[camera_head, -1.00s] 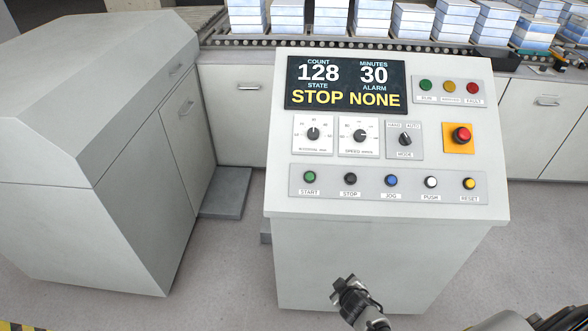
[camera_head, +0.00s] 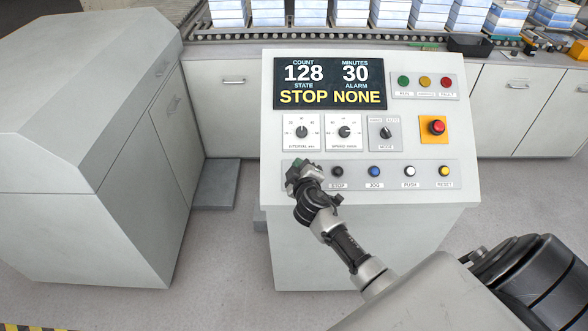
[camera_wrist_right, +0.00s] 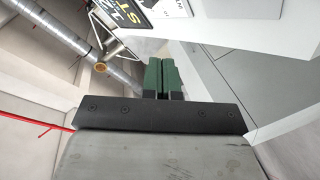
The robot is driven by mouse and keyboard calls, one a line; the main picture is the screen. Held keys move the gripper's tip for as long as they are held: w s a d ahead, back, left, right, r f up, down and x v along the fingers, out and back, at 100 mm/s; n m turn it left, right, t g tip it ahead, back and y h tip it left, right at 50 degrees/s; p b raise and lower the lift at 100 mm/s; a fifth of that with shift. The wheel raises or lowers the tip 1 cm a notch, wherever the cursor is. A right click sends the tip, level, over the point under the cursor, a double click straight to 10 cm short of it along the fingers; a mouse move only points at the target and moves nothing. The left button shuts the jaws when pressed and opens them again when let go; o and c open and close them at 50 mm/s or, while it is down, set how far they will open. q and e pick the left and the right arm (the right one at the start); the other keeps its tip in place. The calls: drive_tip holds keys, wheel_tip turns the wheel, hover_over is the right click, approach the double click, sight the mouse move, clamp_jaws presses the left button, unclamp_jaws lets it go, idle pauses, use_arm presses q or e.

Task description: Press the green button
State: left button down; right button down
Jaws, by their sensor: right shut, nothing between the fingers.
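The control panel (camera_head: 452,195) is a sloped grey console with a row of buttons along its lower strip. My right gripper (camera_head: 294,170) covers the left end of that row, where the green START button was seen a second ago. The button is hidden behind the gripper, and I cannot tell whether the fingertips touch it. In the right wrist view the green fingers (camera_wrist_right: 160,74) are closed together with nothing between them. My left gripper is not in view.
The black STOP (camera_head: 337,171), blue JOG (camera_head: 374,171), white PUSH (camera_head: 409,170) and yellow RESET (camera_head: 444,171) buttons sit to the right. A red mushroom button (camera_head: 438,127) is above. The display (camera_head: 330,83) reads STOP and NONE. A grey cabinet (camera_head: 85,140) stands left.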

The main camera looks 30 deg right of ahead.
idle(0.3)
drive_tip(key=w+f+b, duration=0.1)
drive_tip(key=f+b, duration=0.1)
drive_tip(key=w+d+f+b, duration=0.1)
drive_tip(key=f+b, duration=0.1)
drive_tip(key=w+d+f+b, duration=0.1)
drive_tip(key=f+b, duration=0.1)
drive_tip(key=shift+w+d+f+b, duration=0.15)
drive_tip(key=shift+w+f+b, duration=0.1)
drive_tip(key=shift+w+b, duration=0.15)
drive_tip(key=shift+w+d+f+b, duration=0.25)
drive_tip(key=shift+w+f+b, duration=0.05)
drive_tip(key=shift+b, duration=0.2)
drive_tip(key=shift+f, duration=0.15)
idle(1.4)
drive_tip(key=shift+w+d+f+b, duration=0.1)
drive_tip(key=shift+w+f+b, duration=0.1)
drive_tip(key=shift+b, duration=0.3)
drive_tip(key=shift+w+d+f+b, duration=0.15)
drive_tip(key=shift+w+f+b, duration=0.1)
drive_tip(key=shift+f+b, duration=0.3)
idle(0.6)
drive_tip(key=shift+r, duration=0.2)
drive_tip(key=shift+s+a+r+p, duration=0.25)
drive_tip(key=shift+s+r+p, duration=0.25)
drive_tip(key=shift+r+p, duration=0.2)
